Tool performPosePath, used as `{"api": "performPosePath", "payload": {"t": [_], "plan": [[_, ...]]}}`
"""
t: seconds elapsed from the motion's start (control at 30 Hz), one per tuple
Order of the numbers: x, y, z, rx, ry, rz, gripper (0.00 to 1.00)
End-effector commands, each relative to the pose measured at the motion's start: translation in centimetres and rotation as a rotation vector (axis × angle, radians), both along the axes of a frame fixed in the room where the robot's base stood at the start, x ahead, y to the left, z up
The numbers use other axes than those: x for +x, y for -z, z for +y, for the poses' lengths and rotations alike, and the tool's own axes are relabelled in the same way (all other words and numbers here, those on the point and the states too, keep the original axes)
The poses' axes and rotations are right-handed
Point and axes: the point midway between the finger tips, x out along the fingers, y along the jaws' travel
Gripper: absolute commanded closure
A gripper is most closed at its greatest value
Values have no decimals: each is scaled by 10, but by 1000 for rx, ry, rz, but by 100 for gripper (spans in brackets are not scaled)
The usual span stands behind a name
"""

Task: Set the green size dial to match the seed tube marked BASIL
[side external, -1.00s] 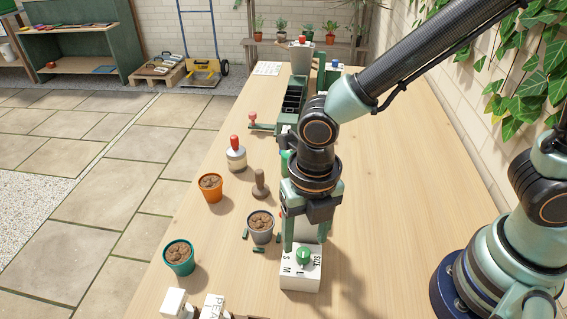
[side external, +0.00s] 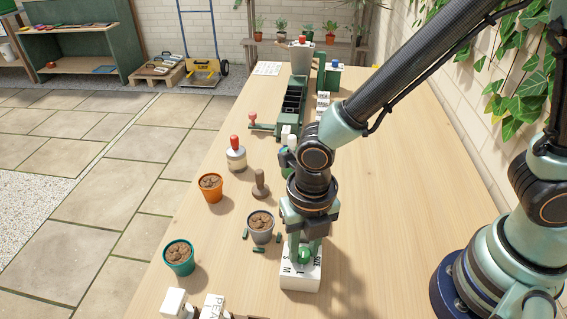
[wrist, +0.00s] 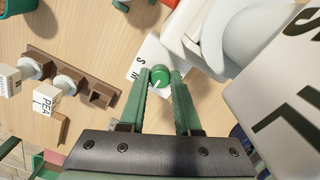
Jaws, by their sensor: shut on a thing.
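The green size dial (side external: 304,255) sits on top of a white block (side external: 300,277) marked with S, M and L at the front of the table. My gripper (side external: 305,252) points down over the block and is shut on the dial. In the wrist view the dial (wrist: 160,75) lies between my two green fingertips, with S and M beside it. Its pale pointer mark is small, and I cannot tell its setting. A brown rack (wrist: 72,75) holds white-labelled tubes. One label reads PEA (wrist: 45,101); another (wrist: 10,80) is too small to read, so I cannot pick out BASIL.
A grey pot (side external: 260,228) with small green pieces around it stands just left of the block. A teal pot (side external: 179,257), an orange pot (side external: 211,187) and a red-topped bottle (side external: 236,155) stand further left.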

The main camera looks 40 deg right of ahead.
Motion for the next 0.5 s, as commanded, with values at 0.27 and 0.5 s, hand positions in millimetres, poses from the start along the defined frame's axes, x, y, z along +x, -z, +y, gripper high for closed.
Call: {"api": "performPosePath", "payload": {"t": [0.27, 0.5], "plan": [[0, 0, 0, 2, 121, 2, 100], [0, 0, -1, 2, 121, 2, 100]]}}
